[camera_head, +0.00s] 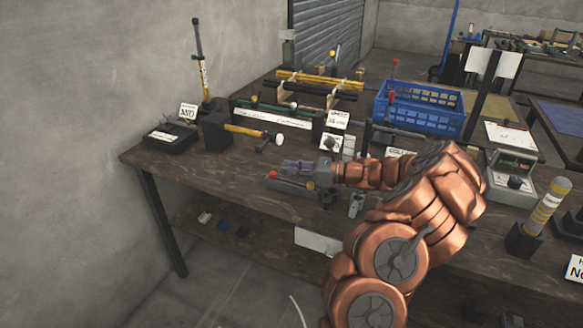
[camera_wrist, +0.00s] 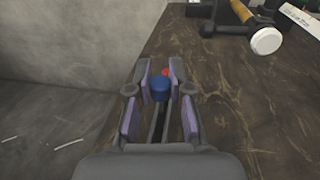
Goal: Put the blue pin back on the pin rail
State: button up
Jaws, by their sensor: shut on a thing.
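My gripper (camera_head: 291,166) is low over the front left of the workbench, above a small grey block (camera_head: 289,185). A red knob (camera_head: 273,174) and a yellow knob (camera_head: 310,185) show on this block, which looks like the pin rail. In the wrist view my gripper (camera_wrist: 160,84) is shut on the blue pin (camera_wrist: 160,89), whose round blue top shows between the purple-sided fingers. The red knob (camera_wrist: 166,72) shows just beyond the pin. The pin's lower end is hidden, so I cannot tell whether it touches the rail. The pin cannot be made out in the head view.
A blue crate (camera_head: 418,108), labelled racks and a black box (camera_head: 170,137) stand farther back. Bare bench (camera_head: 190,172) lies left of my gripper, beside the wall.

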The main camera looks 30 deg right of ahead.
jog(key=shift+f, duration=1.1)
jog(key=shift+r, duration=0.15)
jog(key=shift+r+p, duration=0.6)
jog(key=shift+r, duration=0.25)
jog(key=shift+p, duration=0.85)
dwell(1.5)
jog(key=shift+f, duration=1)
dwell(0.4)
jog(key=o, duration=0.9)
jog(key=v, duration=1.2)
jog(key=shift+w+d, duration=0.1)
jog(key=shift+d, duration=0.05)
jog(key=shift+r, duration=0.1)
